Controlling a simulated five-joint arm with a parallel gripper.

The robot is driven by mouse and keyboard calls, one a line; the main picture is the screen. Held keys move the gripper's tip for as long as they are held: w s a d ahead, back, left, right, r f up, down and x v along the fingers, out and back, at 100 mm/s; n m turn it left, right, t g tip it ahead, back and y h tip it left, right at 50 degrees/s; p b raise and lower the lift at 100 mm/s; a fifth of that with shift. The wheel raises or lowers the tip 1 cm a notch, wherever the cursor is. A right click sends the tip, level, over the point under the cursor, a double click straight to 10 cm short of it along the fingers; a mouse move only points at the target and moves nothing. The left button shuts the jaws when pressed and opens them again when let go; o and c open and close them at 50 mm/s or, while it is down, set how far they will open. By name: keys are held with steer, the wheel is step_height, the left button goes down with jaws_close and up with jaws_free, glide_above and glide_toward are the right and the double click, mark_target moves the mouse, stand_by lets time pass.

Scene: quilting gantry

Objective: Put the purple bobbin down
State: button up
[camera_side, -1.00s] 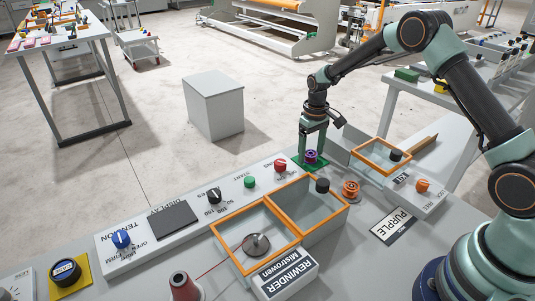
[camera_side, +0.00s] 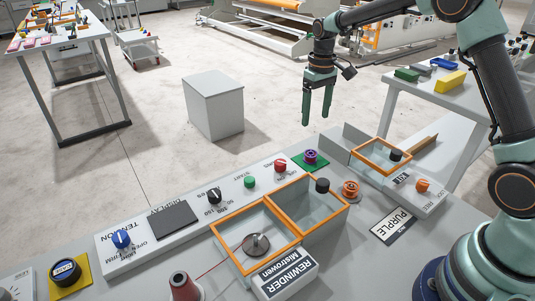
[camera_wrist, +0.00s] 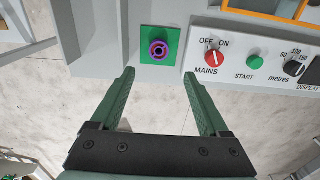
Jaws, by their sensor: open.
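The purple bobbin (camera_side: 310,157) stands on a green square pad (camera_side: 320,166) at the far end of the control panel. It also shows in the wrist view (camera_wrist: 159,49), on the green pad (camera_wrist: 147,33), with its round top facing up. My gripper (camera_side: 317,121) is open and empty, raised well above the bobbin in the side view. In the wrist view my gripper's two fingers (camera_wrist: 158,75) are spread wide, and the bobbin lies beyond their tips, apart from them. A sign reading PURPLE (camera_side: 394,226) lies on the machine bed.
Beside the pad are the red MAINS knob (camera_side: 280,166) and green START button (camera_side: 250,182). An orange bobbin (camera_side: 350,188) sits to the right. The air around my gripper is clear.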

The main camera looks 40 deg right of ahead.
steer(key=s+a+r+t, duration=0.3)
steer(key=s+a+r, duration=0.1)
steer(key=s+r, duration=0.65)
steer(key=s+a+t, duration=0.2)
steer(key=s, duration=0.8)
steer(key=shift+s+a+r, duration=0.2)
steer(key=shift+s+a, duration=0.1)
steer(key=shift+a, duration=0.1)
